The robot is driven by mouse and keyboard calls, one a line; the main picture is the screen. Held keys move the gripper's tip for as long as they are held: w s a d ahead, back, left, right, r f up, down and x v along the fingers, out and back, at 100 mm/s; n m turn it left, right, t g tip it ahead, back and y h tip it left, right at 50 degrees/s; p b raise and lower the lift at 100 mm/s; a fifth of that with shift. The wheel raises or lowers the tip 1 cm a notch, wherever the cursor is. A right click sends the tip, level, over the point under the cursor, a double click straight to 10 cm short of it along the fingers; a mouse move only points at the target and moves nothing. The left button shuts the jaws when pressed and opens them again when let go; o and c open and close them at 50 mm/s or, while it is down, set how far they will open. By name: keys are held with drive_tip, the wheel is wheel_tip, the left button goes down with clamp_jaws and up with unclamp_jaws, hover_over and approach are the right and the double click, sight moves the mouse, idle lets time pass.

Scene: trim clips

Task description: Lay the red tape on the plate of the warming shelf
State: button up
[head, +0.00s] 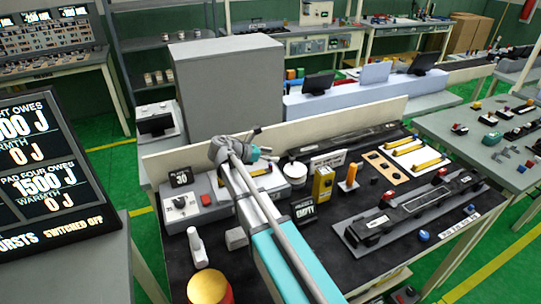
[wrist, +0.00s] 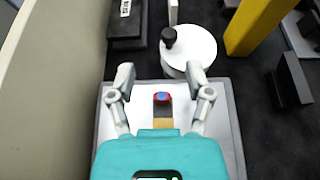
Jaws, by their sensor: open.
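In the wrist view, a small red piece with a blue top (wrist: 163,98), perhaps the red tape, lies between my fingers over a pale plate with a grey rim (wrist: 231,125). A tan-yellow block (wrist: 163,123) is right beside it, nearer my palm. My gripper (wrist: 163,80) is open, its two fingers spread on either side of the red piece and apart from it. My palm hides the near part of the plate. In the head view my gripper (head: 247,150) is over the back left of the black bench, and my arm hides much of what is below it.
A white round pot with a black knob (wrist: 188,48) stands just beyond the plate. A yellow post (wrist: 255,25) is to its right. A cream back panel (head: 350,130) runs behind the bench.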

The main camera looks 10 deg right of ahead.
drive_tip(key=shift+r+p, duration=1.8)
drive_tip(key=shift+r, duration=0.35)
drive_tip(key=shift+s, duration=0.1)
